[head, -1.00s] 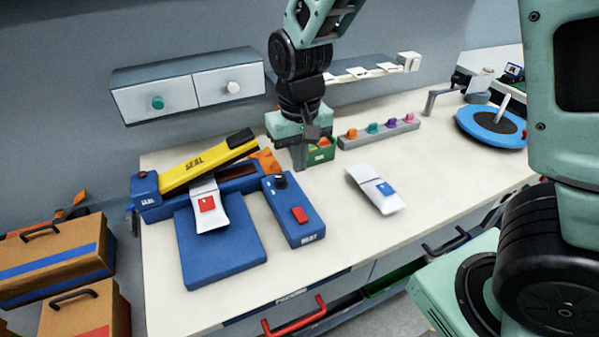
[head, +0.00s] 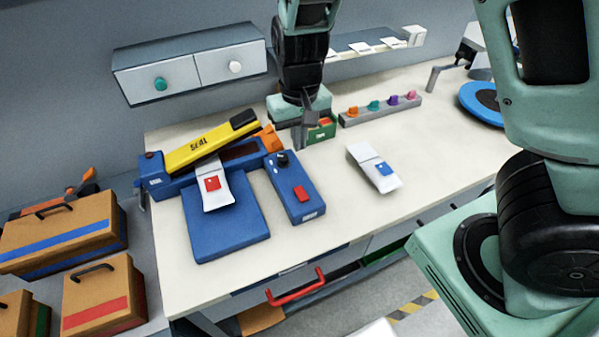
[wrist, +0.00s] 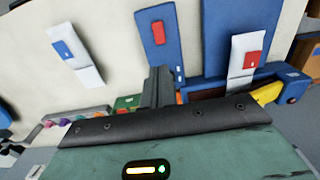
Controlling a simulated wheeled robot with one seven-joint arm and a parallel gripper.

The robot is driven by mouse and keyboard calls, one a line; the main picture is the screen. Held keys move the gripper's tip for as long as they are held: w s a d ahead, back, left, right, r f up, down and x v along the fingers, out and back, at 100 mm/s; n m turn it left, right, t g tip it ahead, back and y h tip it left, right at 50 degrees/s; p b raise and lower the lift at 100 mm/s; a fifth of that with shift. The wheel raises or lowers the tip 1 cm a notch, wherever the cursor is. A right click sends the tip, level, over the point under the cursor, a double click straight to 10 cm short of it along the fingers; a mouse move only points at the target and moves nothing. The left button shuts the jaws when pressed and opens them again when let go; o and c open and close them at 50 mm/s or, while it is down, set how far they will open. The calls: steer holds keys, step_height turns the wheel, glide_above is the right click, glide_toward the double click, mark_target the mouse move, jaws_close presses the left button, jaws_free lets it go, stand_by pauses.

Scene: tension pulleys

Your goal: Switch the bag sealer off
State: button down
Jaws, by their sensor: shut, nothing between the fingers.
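The bag sealer has a blue base (head: 150,181) and a raised yellow arm (head: 200,147) marked SEAL. Its blue control box (head: 299,211) stands to the right, with a black knob (head: 282,159) at the far end and a red switch (head: 301,193) nearer the front. The switch also shows in the wrist view (wrist: 158,33). My gripper (head: 299,143) points down just beyond and right of the knob, apart from the switch. Its fingers are shut and empty. In the wrist view my gripper (wrist: 160,85) points toward the control box's knob end, hiding the knob.
A red-label bag (head: 218,190) lies at the sealer over a blue platform (head: 230,235). A blue-label bag (head: 374,168) lies on the bench to the right. A green bin (head: 322,130) and a rack of coloured pegs (head: 380,108) stand behind. Bench between box and blue-label bag is clear.

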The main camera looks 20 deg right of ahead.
steer(key=shift+f, duration=0.1)
glide_toward(300, 191)
steer(key=f, duration=0.5)
steer(key=shift+w+d+f, duration=0.1)
steer(key=shift+w+f, duration=0.05)
steer(key=shift+w, duration=0.05)
steer(key=shift+f, duration=0.8)
steer(key=shift+p, duration=0.4)
steer(key=shift+w+f, duration=0.1)
steer(key=shift+s, duration=0.2)
steer(key=shift+s+r, duration=0.25)
steer(key=shift+s, duration=0.35)
